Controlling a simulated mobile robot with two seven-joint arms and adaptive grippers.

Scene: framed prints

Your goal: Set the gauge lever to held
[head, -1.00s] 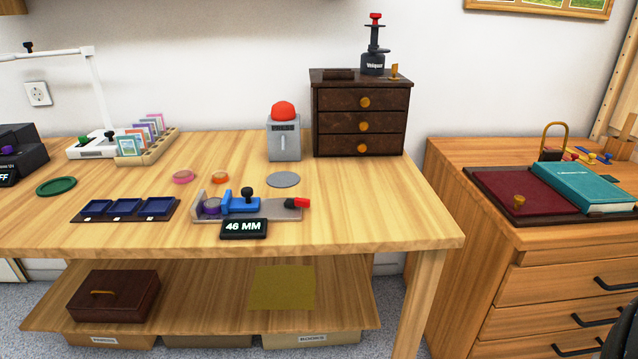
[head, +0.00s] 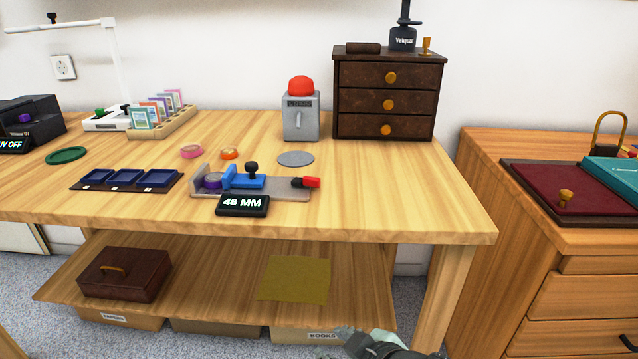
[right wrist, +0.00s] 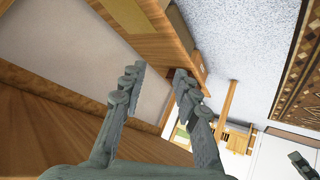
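The gauge (head: 290,193) is a grey base on the wooden table in the head view, with a blue sliding jaw (head: 243,181) and a black knob. Its lever (head: 307,182), black with a red tip, lies at the right end and points right. A purple roll (head: 212,181) sits between the jaws. The display (head: 242,205) reads 46 MM. My right gripper (head: 345,333) shows at the bottom of the head view, below and in front of the table. In the right wrist view its two fingers (right wrist: 160,80) are apart with nothing between them. My left gripper is not in view.
Blue trays (head: 125,179) lie left of the gauge and a grey disc (head: 296,158) behind it. A press (head: 300,118) with a red top and a dark drawer chest (head: 385,95) stand further back. The lower shelf (head: 215,265) juts out below the tabletop.

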